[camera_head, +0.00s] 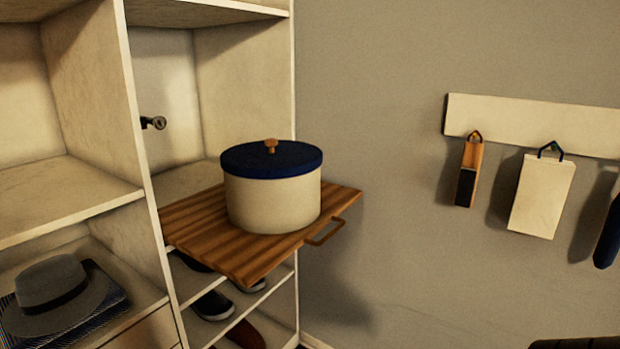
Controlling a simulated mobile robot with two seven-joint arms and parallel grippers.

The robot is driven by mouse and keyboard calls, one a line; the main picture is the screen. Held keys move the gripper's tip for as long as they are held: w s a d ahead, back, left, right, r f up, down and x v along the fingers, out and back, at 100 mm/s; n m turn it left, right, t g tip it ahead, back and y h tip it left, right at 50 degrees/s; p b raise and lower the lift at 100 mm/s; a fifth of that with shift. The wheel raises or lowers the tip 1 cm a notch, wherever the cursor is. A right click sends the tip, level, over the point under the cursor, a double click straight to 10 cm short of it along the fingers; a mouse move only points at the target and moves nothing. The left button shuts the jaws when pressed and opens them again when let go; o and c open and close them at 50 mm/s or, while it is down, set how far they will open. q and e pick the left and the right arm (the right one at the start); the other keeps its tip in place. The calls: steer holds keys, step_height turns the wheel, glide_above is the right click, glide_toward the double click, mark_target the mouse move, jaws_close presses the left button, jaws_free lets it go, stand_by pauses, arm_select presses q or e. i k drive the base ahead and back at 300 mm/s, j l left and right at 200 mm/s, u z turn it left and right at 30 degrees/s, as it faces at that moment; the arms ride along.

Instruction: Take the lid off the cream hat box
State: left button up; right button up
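The cream hat box (272,204) stands upright on a pulled-out wooden shelf board (197,228) in the middle of the head view. Its dark blue lid (250,160) sits on top and covers the opening, so the inside is hidden. A small orange-brown knob (271,146) stands up from the middle of the lid. Neither of my grippers can be made out in this view. A black shape shows at the bottom right edge, and I cannot tell what it is.
The board has a handle (325,232) at its front right. A cream shelf unit (131,120) stands left, holding a grey hat (52,285) and shoes (212,305). A rail (530,122) on the right wall holds a brush (469,170) and a cream bag (541,198).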

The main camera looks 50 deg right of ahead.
mark_target(270, 158)
steer(key=z, duration=1.3)
steer(key=i+l+u, duration=0.1)
steer(key=l, duration=0.25)
steer(key=i+l+u, duration=0.1)
steer(key=i+l, duration=0.15)
steer(key=l, duration=0.15)
steer(key=i+l+u, duration=0.1)
steer(key=l, duration=0.25)
steer(key=i, duration=0.1)
